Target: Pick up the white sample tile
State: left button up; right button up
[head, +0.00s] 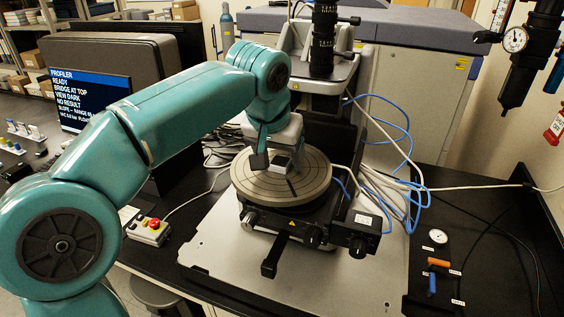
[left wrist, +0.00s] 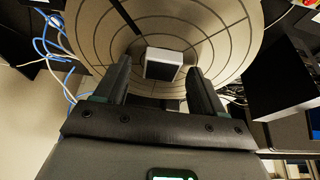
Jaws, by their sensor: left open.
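The white sample tile (left wrist: 165,56) sits on the round stage (left wrist: 100,40) in the left wrist view. Its upper edge is pale and the side towards me is dark. In the head view the tile (head: 282,161) is small and partly hidden by my left gripper (head: 275,156), which hangs over the stage (head: 305,187). My left gripper (left wrist: 159,69) is open, with one finger on each side of the tile and a gap to each. Whether the fingertips reach down to the tile's height is unclear. My right gripper is not in view.
The profiler's black optical column (head: 323,45) stands close behind the stage. Blue and white cables (head: 385,185) run to its right. A monitor (head: 92,100) and a control box with a red button (head: 150,229) are at left. The pale base plate (head: 345,280) is clear in front.

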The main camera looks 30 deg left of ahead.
aim_at(281, 161)
pick_arm(q)
jog(key=shift+s+d+r, duration=0.2)
jog(key=shift+s+d, duration=0.1)
jog(key=shift+s, duration=0.3)
jog(key=c, duration=0.8)
jog(key=shift+w+a+f, duration=0.2)
jog(key=shift+w+f, duration=0.05)
jog(key=shift+w, duration=0.15)
jog(key=shift+w+a+f, duration=0.2)
jog(key=shift+w, duration=0.2)
jog(key=c, duration=0.3)
jog(key=shift+s+d+r, duration=0.2)
jog(key=shift+s+r, duration=0.05)
jog(key=shift+s, duration=0.2)
jog(key=shift+c, duration=0.2)
jog(key=shift+w+a+r, duration=0.2)
jog(key=shift+w, duration=0.3)
notch_tip(281, 161, up, 10)
jog(key=shift+s+f, duration=0.15)
jog(key=shift+f, duration=0.05)
jog(key=o, duration=0.3)
jog(key=shift+s+d+r, duration=0.1)
jog(key=shift+s, duration=0.1)
grip_shut()
jog(key=shift+w, duration=0.15)
